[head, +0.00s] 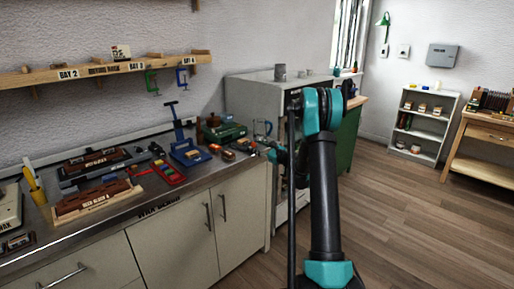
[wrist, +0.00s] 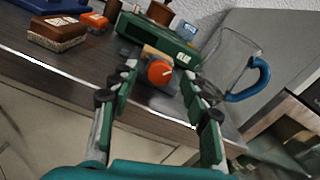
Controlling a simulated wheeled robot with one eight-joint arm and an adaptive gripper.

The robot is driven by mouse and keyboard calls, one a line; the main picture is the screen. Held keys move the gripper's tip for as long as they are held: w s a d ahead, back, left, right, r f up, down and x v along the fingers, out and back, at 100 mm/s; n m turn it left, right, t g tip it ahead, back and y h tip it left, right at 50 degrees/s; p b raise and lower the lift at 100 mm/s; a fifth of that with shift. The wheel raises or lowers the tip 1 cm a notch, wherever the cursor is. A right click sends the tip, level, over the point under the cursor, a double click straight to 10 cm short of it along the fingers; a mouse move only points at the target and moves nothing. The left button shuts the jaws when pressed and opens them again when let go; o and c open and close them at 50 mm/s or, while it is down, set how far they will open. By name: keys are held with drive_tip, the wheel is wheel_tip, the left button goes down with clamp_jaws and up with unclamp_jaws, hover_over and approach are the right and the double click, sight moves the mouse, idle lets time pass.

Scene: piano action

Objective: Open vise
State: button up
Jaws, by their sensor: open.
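An orange round knob (wrist: 160,72) on a small grey body, with a tan wooden piece behind it, shows between my fingers in the wrist view; it looks like the vise. In the head view the small vise (head: 245,147) sits near the right end of the bench. My gripper (wrist: 158,78) is open, with one finger on each side of the knob. I cannot tell whether either finger touches it. In the head view my gripper (head: 266,147) is small and partly hidden by my arm.
A green box-shaped device (wrist: 155,37) stands just behind the knob. A glass jug with a blue handle (wrist: 233,65) is close on the right. A brown block (wrist: 57,32) lies to the left. The bench edge runs below my fingers. The wood floor (head: 420,215) is clear.

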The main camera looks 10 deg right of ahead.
drive_tip(key=shift+w+a, duration=0.3)
drive_tip(key=shift+w, duration=0.05)
clamp_jaws()
drive_tip(key=shift+n, duration=0.4)
drive_tip(key=n, duration=0.3)
drive_tip(key=shift+f+n, duration=0.1)
drive_tip(key=shift+n, duration=1.8)
